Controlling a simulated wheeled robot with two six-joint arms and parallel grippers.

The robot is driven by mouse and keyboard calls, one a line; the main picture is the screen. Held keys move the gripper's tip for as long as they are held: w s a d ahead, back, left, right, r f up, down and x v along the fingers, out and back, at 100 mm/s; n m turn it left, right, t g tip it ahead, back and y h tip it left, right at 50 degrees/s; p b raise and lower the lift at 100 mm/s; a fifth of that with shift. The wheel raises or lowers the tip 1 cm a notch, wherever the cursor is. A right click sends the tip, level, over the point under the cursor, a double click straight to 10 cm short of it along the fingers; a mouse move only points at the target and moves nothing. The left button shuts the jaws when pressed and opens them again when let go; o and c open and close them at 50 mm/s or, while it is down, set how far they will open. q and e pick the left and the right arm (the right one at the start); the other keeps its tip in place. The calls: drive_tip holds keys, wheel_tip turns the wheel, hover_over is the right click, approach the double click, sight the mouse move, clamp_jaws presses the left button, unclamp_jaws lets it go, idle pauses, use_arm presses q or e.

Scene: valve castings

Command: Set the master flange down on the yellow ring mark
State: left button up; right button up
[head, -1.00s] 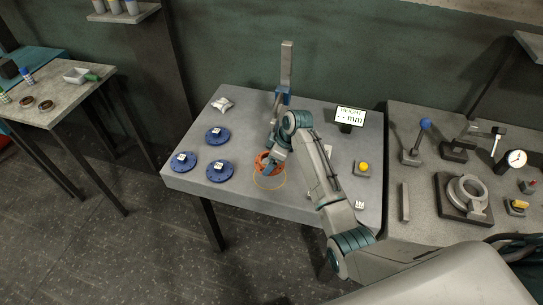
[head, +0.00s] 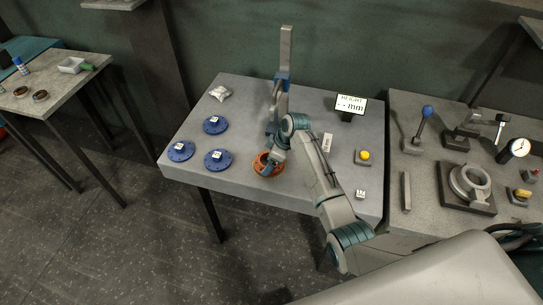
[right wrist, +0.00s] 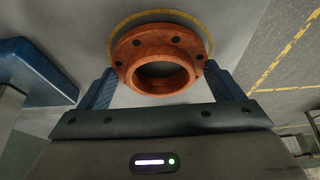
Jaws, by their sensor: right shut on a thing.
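The master flange is the orange-red flange (head: 260,169), near the front edge of the middle table in the head view. It also shows in the right wrist view (right wrist: 127,48), with bolt holes round a raised hub. My right gripper (head: 272,159) is shut on it, with one blue finger on each side in the right wrist view (right wrist: 160,75). The yellow ring mark (right wrist: 150,13) shows as an arc just beyond the flange's far rim; the rest is hidden beneath the flange. I cannot tell whether the flange touches the table. My left gripper is not in view.
The table's front edge is close to the flange.

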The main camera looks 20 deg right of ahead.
drive_tip(key=shift+f, duration=0.15)
idle(0.6)
drive_tip(key=o, duration=1.3)
drive_tip(key=shift+s+f, duration=0.1)
drive_tip(key=b+v, duration=0.3)
drive_tip(key=v, duration=0.7)
drive_tip(key=shift+r, duration=0.45)
